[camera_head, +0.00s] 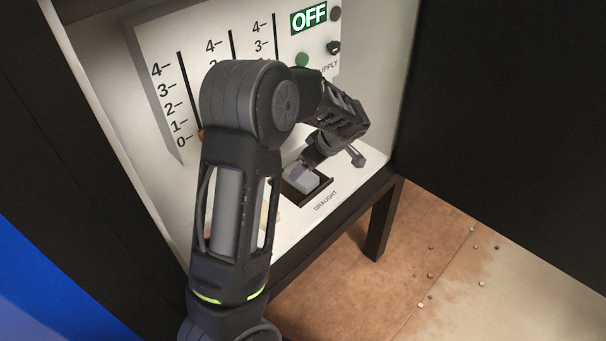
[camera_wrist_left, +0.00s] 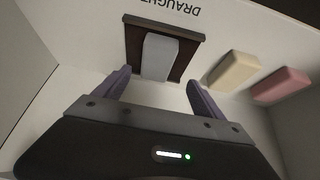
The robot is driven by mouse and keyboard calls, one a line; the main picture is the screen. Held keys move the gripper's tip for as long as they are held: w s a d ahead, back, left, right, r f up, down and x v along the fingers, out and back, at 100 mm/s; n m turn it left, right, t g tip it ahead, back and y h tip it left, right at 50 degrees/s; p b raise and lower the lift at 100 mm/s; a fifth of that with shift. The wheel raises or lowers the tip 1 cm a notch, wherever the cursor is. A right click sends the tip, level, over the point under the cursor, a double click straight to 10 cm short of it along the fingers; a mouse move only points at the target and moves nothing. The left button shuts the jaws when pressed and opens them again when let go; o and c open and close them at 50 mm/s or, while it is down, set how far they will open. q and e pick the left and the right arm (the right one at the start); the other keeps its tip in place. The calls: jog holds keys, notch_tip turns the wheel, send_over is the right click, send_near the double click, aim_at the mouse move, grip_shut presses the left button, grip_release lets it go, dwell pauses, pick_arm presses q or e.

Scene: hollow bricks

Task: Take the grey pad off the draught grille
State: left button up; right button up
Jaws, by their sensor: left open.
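The light grey pad (camera_head: 301,179) lies on the dark draught grille (camera_head: 323,188), beside the word DRAUGHT on the white floor of the cabinet. In the left wrist view the pad (camera_wrist_left: 160,56) covers the middle of the grille (camera_wrist_left: 187,56), with dark strips showing on both sides. My left gripper (camera_wrist_left: 159,76) is open, with one finger towards each side of the pad's near end. No grip on the pad shows. In the head view my left arm hides most of the gripper. My right gripper is not in view.
A cream block (camera_wrist_left: 235,70) and a pink block (camera_wrist_left: 281,86) lie beside the grille. The cabinet side walls bound the space. Small crumbs lie on the brown floor.

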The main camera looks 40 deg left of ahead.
aim_at(306, 179)
pick_arm(q)
jog(key=shift+x, duration=1.1)
jog(key=shift+w+a+f, duration=0.15)
jog(key=shift+w+f, duration=0.05)
jog(key=shift+f, duration=0.05)
jog(key=shift+f, duration=0.1)
jog(key=x, duration=0.5)
jog(key=shift+w+a+p, duration=0.1)
jog(key=shift+p, duration=0.2)
jog(key=shift+f+b, duration=0.2)
jog(key=shift+b, duration=0.45)
jog(key=c, duration=1.4)
jog(key=shift+c, duration=0.2)
